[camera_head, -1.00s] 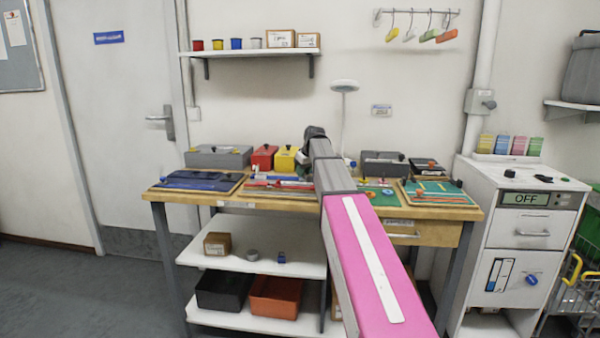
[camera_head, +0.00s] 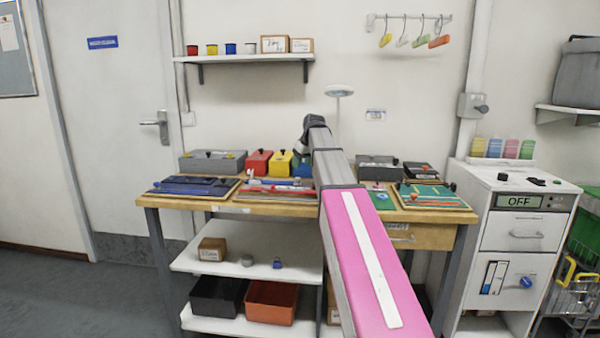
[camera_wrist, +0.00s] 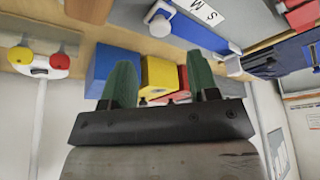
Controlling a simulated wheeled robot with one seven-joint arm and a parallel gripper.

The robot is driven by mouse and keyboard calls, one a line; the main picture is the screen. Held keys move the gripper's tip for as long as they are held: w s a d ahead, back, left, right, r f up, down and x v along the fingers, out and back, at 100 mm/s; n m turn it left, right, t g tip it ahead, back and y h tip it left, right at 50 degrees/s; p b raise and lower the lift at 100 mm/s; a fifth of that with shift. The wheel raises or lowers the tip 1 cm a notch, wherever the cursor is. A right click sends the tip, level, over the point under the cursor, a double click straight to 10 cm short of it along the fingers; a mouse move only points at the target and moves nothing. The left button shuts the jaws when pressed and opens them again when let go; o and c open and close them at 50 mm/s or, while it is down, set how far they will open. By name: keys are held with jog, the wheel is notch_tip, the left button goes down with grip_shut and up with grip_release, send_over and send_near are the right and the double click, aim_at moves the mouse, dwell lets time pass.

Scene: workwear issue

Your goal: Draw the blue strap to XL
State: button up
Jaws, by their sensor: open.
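The blue strap (camera_wrist: 203,27) shows in the wrist view as a long blue band on a light board, running down to the right. A white round knob (camera_wrist: 160,19) is at its left end. My gripper (camera_wrist: 160,68) is open and empty, with two dark green fingers apart from the strap. In the head view my arm hides part of the bench, and I cannot make out the strap clearly there.
A blue box (camera_wrist: 103,68), a yellow box (camera_wrist: 162,74) and a red box (camera_head: 258,162) stand at the back of the bench. A blue board (camera_head: 190,187) lies left and a green board (camera_head: 432,195) right.

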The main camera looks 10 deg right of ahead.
jog(key=shift+v, duration=1.85)
jog(key=shift+w+a+f, duration=0.1)
jog(key=shift+a, duration=0.05)
jog(key=c, duration=0.8)
jog(key=a+f+n+h, duration=0.1)
jog(key=a+n, duration=0.1)
jog(key=w+a+f+n+g+h, duration=0.1)
jog(key=a+n+h, duration=0.1)
jog(key=a+f+n+g+h, duration=0.1)
jog(key=a+n+h, duration=0.1)
jog(key=a+n, duration=0.1)
jog(key=shift+w+a+f, duration=0.1)
jog(key=shift+w+f, duration=0.25)
jog(key=shift+w, duration=0.05)
grip_shut()
jog(key=a+n+h, duration=0.7)
jog(key=a, duration=0.3)
send_near(296, 182)
jog(key=x, duration=0.4)
jog(key=shift+w+f, duration=0.15)
jog(key=shift+w+d+f, duration=0.15)
jog(key=shift+d+f, duration=0.05)
jog(key=shift+d, duration=0.7)
